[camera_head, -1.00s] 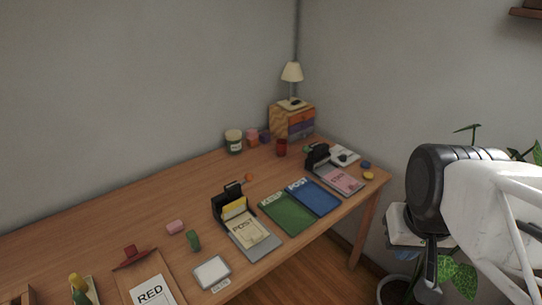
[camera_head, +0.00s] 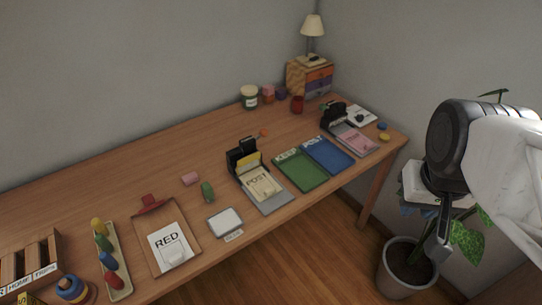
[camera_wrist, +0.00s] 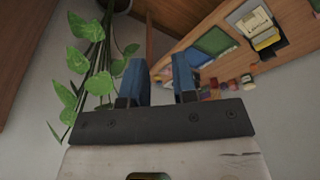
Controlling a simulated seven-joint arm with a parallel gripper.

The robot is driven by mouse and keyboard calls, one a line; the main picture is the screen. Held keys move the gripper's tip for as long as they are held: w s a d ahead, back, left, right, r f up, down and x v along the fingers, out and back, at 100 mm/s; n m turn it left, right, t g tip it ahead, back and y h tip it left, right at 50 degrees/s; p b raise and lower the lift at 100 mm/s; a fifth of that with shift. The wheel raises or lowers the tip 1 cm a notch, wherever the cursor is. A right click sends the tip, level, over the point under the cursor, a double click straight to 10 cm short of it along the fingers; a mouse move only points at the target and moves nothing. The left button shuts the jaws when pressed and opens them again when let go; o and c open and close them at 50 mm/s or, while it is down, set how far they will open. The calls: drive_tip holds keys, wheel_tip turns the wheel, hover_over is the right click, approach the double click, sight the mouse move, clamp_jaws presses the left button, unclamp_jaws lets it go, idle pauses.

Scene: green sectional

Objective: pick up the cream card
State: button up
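The cream card (camera_head: 262,186), printed POST, lies on a grey tray (camera_head: 273,203) in front of a black holder (camera_head: 238,158) with yellow cards, near the desk's front edge. In the wrist view the cream card (camera_wrist: 255,20) appears small at the upper right. My gripper (camera_head: 440,250) hangs off the desk's right end, well apart from the card. In the wrist view my gripper (camera_wrist: 160,70) has its two blue-padded fingers apart with nothing between them.
Green (camera_head: 300,171) and blue (camera_head: 327,155) trays lie right of the card. A second black holder with a pink card (camera_head: 356,142) stands farther right. A white-framed pad (camera_head: 225,222) and a RED clipboard (camera_head: 150,205) lie left. A potted plant (camera_head: 405,270) stands beside the desk.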

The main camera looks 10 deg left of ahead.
drive_tip(key=o, duration=0.4)
drive_tip(key=shift+w, duration=0.1)
drive_tip(key=n+g, duration=0.3)
drive_tip(key=n, duration=2.4)
hover_over(269, 189)
drive_tip(key=f, duration=2.6)
drive_tip(key=shift+d+f, duration=0.2)
drive_tip(key=shift+w+a+f, duration=0.1)
drive_tip(key=shift+a+f, duration=0.15)
